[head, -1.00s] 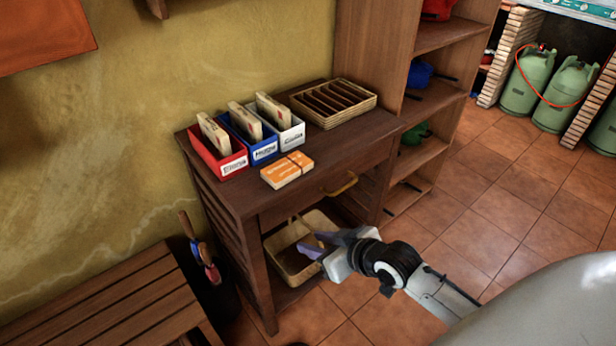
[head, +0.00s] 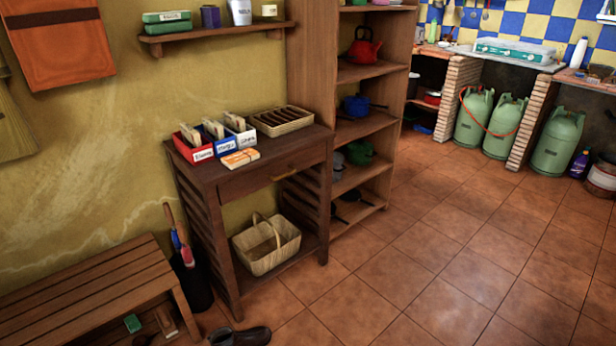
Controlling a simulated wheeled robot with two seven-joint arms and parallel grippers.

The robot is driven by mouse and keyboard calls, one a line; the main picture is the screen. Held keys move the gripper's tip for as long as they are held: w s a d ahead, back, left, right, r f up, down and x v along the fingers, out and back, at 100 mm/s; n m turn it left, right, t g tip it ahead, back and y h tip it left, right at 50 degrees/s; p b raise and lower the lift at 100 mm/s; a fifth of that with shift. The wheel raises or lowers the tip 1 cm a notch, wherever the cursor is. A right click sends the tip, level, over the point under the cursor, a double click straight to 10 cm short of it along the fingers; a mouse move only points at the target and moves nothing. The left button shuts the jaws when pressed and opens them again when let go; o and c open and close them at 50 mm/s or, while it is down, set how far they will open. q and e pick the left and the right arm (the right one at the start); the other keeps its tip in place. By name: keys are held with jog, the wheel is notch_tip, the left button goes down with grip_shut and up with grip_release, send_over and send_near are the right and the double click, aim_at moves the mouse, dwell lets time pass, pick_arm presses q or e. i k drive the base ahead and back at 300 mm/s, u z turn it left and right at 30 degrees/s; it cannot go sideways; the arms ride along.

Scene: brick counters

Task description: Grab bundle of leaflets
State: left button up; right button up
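The orange and white bundle of leaflets (head: 240,158) lies flat on top of the dark wooden side table (head: 300,146), near its front edge. Just behind it stand a red box (head: 201,154), a blue box (head: 226,149) and a white box (head: 247,138), each labelled and holding upright papers. A divided wicker tray (head: 282,124) is at the back right of the tabletop. Neither of my grippers is in view.
A wicker basket (head: 268,249) sits on the table's lower shelf. A tall shelf unit (head: 372,127) stands to the right. A slatted bench (head: 88,298), an umbrella stand (head: 195,288) and dark shoes (head: 240,337) are at lower left. The tiled floor (head: 445,255) at right is clear.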

aim_at(234, 160)
jog(key=z, duration=0.4)
jog(key=i, duration=0.85)
jog(key=u, duration=0.75)
jog(key=i, duration=0.95)
jog(key=u, duration=0.9)
